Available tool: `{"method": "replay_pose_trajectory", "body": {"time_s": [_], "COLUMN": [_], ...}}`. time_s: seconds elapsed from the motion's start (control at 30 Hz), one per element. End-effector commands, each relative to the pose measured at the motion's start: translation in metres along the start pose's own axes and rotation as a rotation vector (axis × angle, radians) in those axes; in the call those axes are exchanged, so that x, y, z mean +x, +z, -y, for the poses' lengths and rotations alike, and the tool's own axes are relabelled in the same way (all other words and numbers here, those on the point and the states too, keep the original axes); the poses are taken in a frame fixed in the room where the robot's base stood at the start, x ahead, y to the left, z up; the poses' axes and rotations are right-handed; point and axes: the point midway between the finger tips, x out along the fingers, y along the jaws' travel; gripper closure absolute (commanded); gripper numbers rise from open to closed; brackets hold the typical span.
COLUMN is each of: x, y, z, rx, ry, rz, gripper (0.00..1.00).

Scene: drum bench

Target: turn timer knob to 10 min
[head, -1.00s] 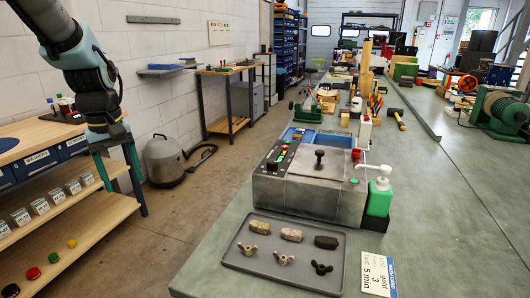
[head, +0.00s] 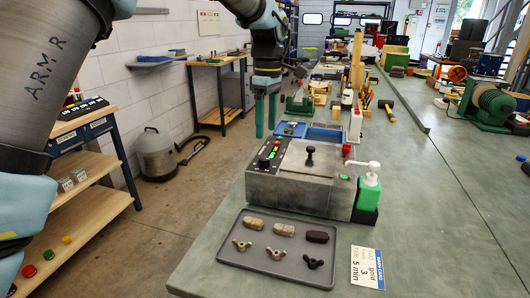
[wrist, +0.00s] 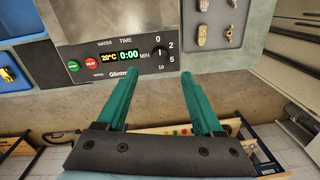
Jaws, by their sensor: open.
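The timer knob (wrist: 160,53) is a small dark dial on the control panel in the wrist view, ringed by the marks 0, 2, 5 and 10; its pointer is too small to read surely. Beside it the display (wrist: 122,56) reads 20°C and 0:00 MIN. The panel (head: 266,160) sits on the left side of the grey drum machine (head: 300,195) in the head view. My gripper (head: 266,131) is open and empty, beyond and above the panel's left edge. In the wrist view my gripper's (wrist: 160,75) two green fingers point toward the panel, with the knob between and beyond their tips.
A tray (head: 230,258) of wing nuts and small blocks lies in front of the machine. A card (head: 367,268) reading 5 min is to its right. A green pump bottle (head: 368,190) stands at the machine's right. A black lever (head: 310,155) rises from the lid.

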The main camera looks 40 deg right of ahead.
Motion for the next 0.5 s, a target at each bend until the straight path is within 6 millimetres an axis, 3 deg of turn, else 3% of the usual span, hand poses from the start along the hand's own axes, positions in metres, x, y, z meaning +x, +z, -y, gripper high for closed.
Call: {"method": "replay_pose_trajectory", "body": {"time_s": [0.3,0.5], "x": [0.058,0.080], "y": [-0.001,-0.001], "z": [0.001,0.001], "rx": [0.000,0.000], "ry": [-0.003,-0.001], "rz": [0.001,0.000], "gripper": [0.32,0.32]}}
